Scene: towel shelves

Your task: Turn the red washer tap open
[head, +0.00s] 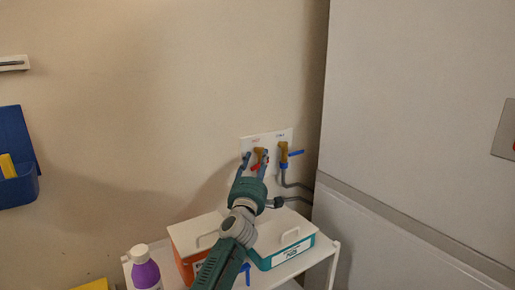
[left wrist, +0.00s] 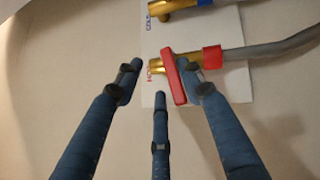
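The red washer tap handle (left wrist: 174,76) is a flat red lever on a brass valve (left wrist: 200,62), mounted on a white wall plate. In the left wrist view it lies between the fingers of my left gripper (left wrist: 155,90), close to the right-hand finger; I cannot tell whether they touch. The fingers are spread open. In the head view my left gripper (head: 255,166) reaches up to the wall plate (head: 267,137) and partly covers the red handle (head: 254,167). My right gripper is not in view.
A second brass tap with a blue handle (head: 296,153) sits just right of the red one. Grey hoses (head: 297,184) run from the taps. Below is a white cart (head: 330,251) with lidded boxes (head: 286,252) and a purple bottle (head: 145,273). A large grey cabinet (head: 420,110) stands at right.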

